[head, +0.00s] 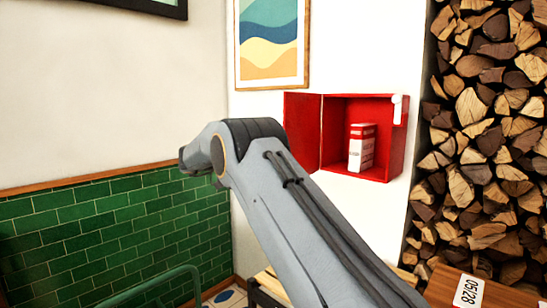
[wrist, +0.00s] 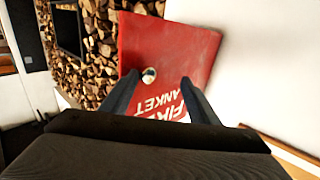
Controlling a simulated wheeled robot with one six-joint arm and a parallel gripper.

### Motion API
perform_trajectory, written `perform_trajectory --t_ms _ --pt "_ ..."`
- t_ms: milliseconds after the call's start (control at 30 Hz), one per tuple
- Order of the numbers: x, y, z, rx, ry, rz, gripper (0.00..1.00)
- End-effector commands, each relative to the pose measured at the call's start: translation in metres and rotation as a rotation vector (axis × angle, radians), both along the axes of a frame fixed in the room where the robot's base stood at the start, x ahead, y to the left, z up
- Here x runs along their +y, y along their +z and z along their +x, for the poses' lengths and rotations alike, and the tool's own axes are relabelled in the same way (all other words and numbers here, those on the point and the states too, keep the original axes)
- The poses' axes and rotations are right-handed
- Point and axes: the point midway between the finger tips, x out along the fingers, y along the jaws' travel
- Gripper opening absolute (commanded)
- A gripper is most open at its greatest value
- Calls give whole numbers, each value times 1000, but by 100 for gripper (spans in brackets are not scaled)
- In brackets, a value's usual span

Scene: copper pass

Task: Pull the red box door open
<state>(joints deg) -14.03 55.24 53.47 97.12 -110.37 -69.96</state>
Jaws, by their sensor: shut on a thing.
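The red box (head: 398,150) hangs on the white wall in the head view. Its door (head: 302,122) stands wide open, swung to the left, and my arm covers its lower part. A red and white packet (head: 361,148) stands inside the box. In the wrist view the door (wrist: 190,50) shows its outer face with partly hidden white lettering and a small pale round knob (wrist: 149,75). The gripper is not seen in the head view.
Stacked firewood (head: 480,130) fills a niche right of the box. A framed picture (head: 270,45) hangs above left. Green tiles (head: 120,225) cover the lower left wall. A wooden surface with a number tag (head: 468,291) is at lower right.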

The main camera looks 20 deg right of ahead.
Motion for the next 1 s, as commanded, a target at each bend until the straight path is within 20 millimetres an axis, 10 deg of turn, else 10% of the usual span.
perform_trajectory --t_ms 233,500,1000 --pt "3 -2 4 0 4 0 39" --pt "56 -1 8 1 8 -1 39" --pt "68 5 10 0 6 -2 39"
